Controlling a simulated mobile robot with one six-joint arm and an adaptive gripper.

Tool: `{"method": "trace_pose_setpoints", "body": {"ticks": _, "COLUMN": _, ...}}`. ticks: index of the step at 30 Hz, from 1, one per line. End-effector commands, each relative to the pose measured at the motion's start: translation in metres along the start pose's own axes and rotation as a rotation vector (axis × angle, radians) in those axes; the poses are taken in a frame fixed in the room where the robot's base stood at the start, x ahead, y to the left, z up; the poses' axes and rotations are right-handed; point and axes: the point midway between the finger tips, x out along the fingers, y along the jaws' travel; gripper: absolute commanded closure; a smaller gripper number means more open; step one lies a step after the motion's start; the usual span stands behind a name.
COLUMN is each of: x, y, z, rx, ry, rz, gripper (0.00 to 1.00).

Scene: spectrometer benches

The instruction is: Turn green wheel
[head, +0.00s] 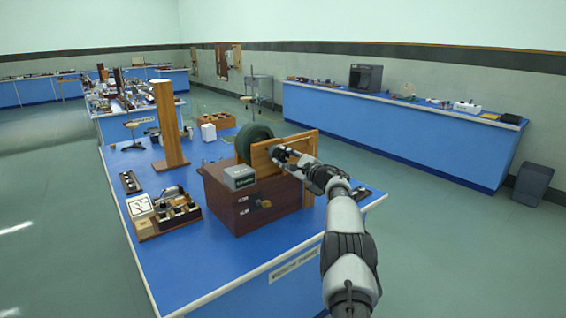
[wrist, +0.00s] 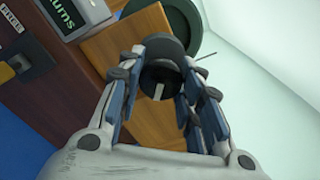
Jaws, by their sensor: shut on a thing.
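The dark green wheel (head: 249,138) stands upright behind a wooden panel (head: 262,160) on a brown wooden box (head: 240,208). Its rim also shows at the top of the wrist view (wrist: 196,16), beyond the panel. My gripper (head: 284,156) is at the panel's near face. In the wrist view its fingers (wrist: 166,76) are shut around a dark round knob (wrist: 160,84) with a pale mark. The fingers hide the knob's sides. My gripper is apart from the green rim that shows.
A small grey-green labelled box (head: 239,178) sits on the brown box, left of the panel. A wooden post (head: 170,125) and an instrument tray (head: 165,212) stand on the blue bench (head: 180,268). Another blue bench (head: 400,131) runs along the wall, with open floor between.

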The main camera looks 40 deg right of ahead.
Motion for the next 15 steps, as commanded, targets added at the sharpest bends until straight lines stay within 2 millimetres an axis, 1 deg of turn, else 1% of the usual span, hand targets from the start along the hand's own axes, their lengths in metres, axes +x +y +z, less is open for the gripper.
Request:
{"method": "trace_pose_setpoints", "body": {"ticks": 1, "x": 0.0025, "y": 0.0042, "z": -0.0017, "rx": -0.043, "ry": -0.003, "rz": 0.004, "gripper": 1.0}}
{"method": "trace_pose_setpoints", "body": {"ticks": 9, "x": 0.0044, "y": 0.0018, "z": -0.0011, "rx": -0.268, "ry": -0.002, "rz": 0.004, "gripper": 1.0}}
{"method": "trace_pose_setpoints", "body": {"ticks": 15, "x": 0.0042, "y": -0.0005, "z": 0.0001, "rx": -0.39, "ry": -0.001, "rz": 0.002, "gripper": 1.0}}
